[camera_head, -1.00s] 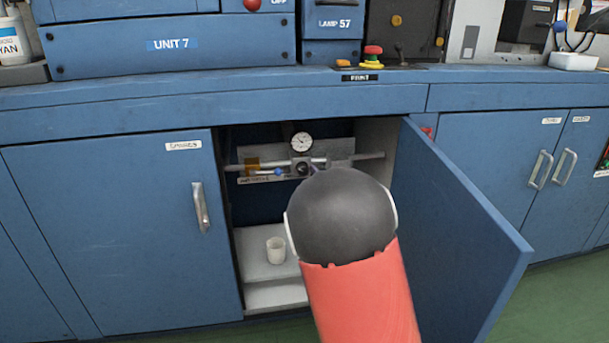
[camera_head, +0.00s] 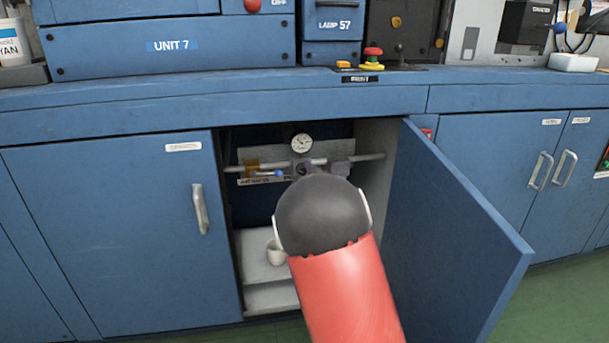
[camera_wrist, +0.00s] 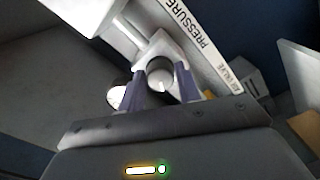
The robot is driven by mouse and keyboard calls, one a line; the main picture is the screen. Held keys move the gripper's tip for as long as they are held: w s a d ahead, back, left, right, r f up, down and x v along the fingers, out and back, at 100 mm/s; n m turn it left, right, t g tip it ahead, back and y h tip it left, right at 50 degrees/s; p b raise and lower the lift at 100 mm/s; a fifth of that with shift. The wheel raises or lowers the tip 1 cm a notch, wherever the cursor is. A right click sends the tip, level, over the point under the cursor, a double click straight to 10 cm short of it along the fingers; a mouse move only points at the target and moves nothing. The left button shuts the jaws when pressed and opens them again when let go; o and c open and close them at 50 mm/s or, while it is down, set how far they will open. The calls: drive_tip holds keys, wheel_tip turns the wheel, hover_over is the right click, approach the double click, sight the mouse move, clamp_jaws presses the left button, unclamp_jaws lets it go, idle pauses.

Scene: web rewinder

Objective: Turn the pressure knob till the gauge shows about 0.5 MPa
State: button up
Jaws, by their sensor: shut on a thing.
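The pressure gauge (camera_head: 301,143) has a round white face and sits above a pipe inside the open cabinet. Its needle is too small to read. In the wrist view, my gripper (camera_wrist: 161,78) has a dark finger on each side of the round grey pressure knob (camera_wrist: 160,74) and is shut on it. The knob has a small light mark on its face. A white label reading PRESSURE (camera_wrist: 196,38) runs beside it. In the head view, my red and dark grey arm hides my gripper and most of the knob area.
The open blue door (camera_head: 455,235) stands to the right of my arm. A white cup (camera_head: 274,254) stands on the cabinet's lower shelf, partly behind my arm.

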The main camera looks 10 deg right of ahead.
drive_tip(key=shift+c, duration=0.3)
drive_tip(key=shift+f+m+b, duration=0.1)
drive_tip(key=shift+m+b, duration=0.85)
drive_tip(key=shift+m, duration=0.15)
drive_tip(key=m, duration=0.3)
drive_tip(key=shift+m+b, duration=0.3)
drive_tip(key=shift+b, duration=0.05)
drive_tip(key=m, duration=0.4)
drive_tip(key=shift+m, duration=2.1)
drive_tip(key=shift+a, duration=0.1)
drive_tip(key=o, duration=1)
